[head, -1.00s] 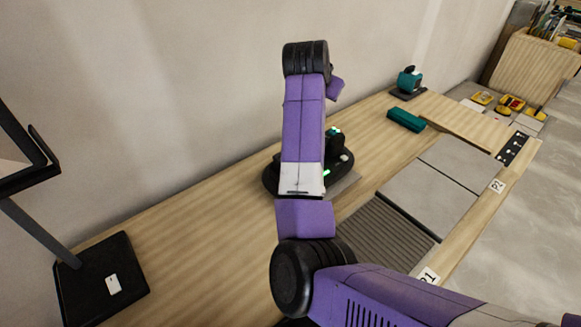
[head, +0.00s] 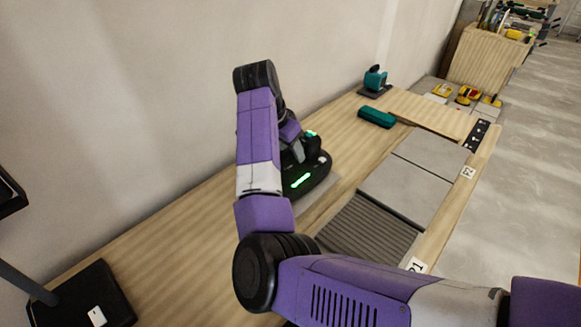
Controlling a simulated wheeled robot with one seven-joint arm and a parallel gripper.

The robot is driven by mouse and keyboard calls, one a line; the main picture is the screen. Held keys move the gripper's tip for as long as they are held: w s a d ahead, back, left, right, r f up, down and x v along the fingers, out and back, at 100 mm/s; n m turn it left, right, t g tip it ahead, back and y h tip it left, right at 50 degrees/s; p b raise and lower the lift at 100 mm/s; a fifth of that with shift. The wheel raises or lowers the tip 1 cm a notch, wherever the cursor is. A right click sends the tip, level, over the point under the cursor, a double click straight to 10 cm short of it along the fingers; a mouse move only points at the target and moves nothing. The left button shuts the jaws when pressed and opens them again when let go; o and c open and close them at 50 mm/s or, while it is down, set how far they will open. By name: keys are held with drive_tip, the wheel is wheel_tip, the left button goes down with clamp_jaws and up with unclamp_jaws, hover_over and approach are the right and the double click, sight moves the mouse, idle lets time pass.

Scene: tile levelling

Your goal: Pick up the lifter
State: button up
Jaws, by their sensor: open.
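A black device with green lights (head: 312,178), which looks like the lifter, sits on a grey slab on the wooden bench, partly behind my arm. My gripper (head: 298,152) shows only in part below my purple wrist, close over the device's upper part. It is open. My forearm hides much of it, and I cannot tell whether the fingers touch the device or stand around its handle.
A ribbed grey bed (head: 368,232) and grey tiles (head: 408,188) lie right of the device. A teal case (head: 377,117) and a teal tool on a black stand (head: 374,82) are farther back. A black monitor base (head: 80,298) stands front left.

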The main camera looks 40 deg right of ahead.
sight(289, 162)
drive_tip(key=shift+x, duration=1.5)
drive_tip(key=shift+c, duration=0.5)
clamp_jaws()
drive_tip(key=shift+r, duration=0.25)
drive_tip(key=shift+d+r, duration=0.1)
